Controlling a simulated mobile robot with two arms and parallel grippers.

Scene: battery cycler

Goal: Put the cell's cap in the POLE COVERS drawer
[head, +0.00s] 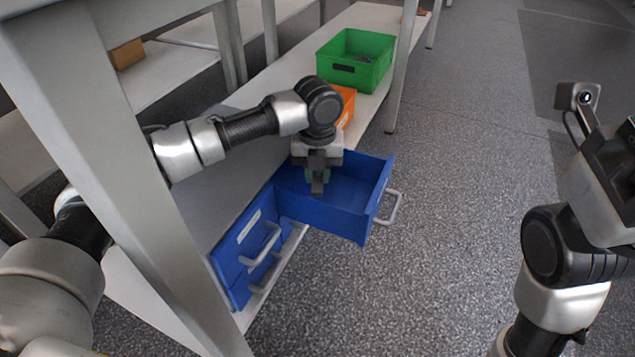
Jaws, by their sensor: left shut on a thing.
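My left gripper (317,188) points down inside the pulled-out blue drawer (350,222), near its left end. It is shut on a small dark greenish piece, which I take to be the cell's cap; the fingers hide most of it. I cannot tell whether it touches the drawer floor. The rest of the drawer floor that shows is bare. I cannot read a POLE COVERS label on this drawer. My right arm is at the right edge; its gripper is partly cut off and its fingertips cannot be made out.
The blue cabinet (232,243) stands on a low white shelf (285,68), with other drawers shut and grey handles sticking out. An orange bin (347,104) and a green bin (356,60) stand behind. A bench leg (130,170) rises in front on the left. The grey floor at right is clear.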

